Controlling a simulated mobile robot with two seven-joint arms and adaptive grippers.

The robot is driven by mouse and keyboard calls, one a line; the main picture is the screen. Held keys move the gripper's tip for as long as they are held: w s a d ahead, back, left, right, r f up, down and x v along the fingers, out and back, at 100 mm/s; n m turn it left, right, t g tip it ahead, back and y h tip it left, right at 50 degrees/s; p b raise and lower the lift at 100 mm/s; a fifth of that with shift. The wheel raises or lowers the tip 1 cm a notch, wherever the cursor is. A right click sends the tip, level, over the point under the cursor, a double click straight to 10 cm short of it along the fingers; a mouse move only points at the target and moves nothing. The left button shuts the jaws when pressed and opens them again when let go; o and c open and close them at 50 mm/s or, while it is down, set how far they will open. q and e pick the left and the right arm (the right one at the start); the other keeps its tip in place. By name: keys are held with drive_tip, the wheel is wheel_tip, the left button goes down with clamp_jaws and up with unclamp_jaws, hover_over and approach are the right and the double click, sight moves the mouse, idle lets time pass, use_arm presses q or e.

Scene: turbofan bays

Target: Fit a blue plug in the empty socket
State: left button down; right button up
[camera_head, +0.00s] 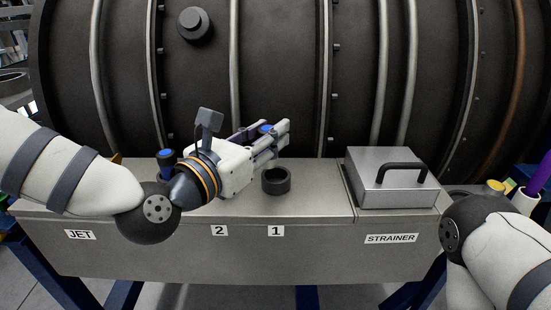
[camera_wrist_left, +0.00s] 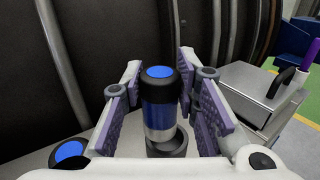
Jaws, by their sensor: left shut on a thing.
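My left gripper (camera_head: 276,139) is shut on a blue plug, above the bench top. The plug's blue top (camera_head: 266,128) shows between the fingers in the head view. In the left wrist view the plug (camera_wrist_left: 160,98) is upright, with a black and blue upper part and a silver lower end. A black ring-shaped socket (camera_head: 276,181) stands above label 1, its opening showing empty. In the left wrist view the socket (camera_wrist_left: 168,145) appears below the plug's silver end. A second blue plug (camera_head: 166,158) stands to the left, behind my left arm. My right gripper is out of view.
A grey lidded box (camera_head: 392,181) with a black handle stands right of the socket, above the STRAINER label. A large dark ribbed casing (camera_head: 280,75) rises behind the bench (camera_head: 150,248). A yellow-topped item (camera_head: 494,187) and a purple item (camera_head: 538,175) are at the far right.

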sight(267, 163)
use_arm(q)
drive_tip(key=shift+w+d+f, duration=0.25)
drive_tip(key=shift+d+f, duration=0.3)
drive_tip(key=shift+f, duration=0.2)
drive_tip(key=shift+d+f+b, duration=0.15)
drive_tip(key=shift+f+b, duration=0.15)
drive_tip(key=shift+f, duration=1.45)
drive_tip(key=c, duration=1.2)
unclamp_jaws()
drive_tip(key=shift+c, duration=0.2)
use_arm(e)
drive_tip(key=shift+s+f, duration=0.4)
use_arm(q)
drive_tip(key=shift+r, duration=0.3)
drive_tip(key=v, duration=1.2)
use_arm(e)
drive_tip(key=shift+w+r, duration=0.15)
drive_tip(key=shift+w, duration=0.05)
use_arm(q)
drive_tip(key=shift+f, duration=0.2)
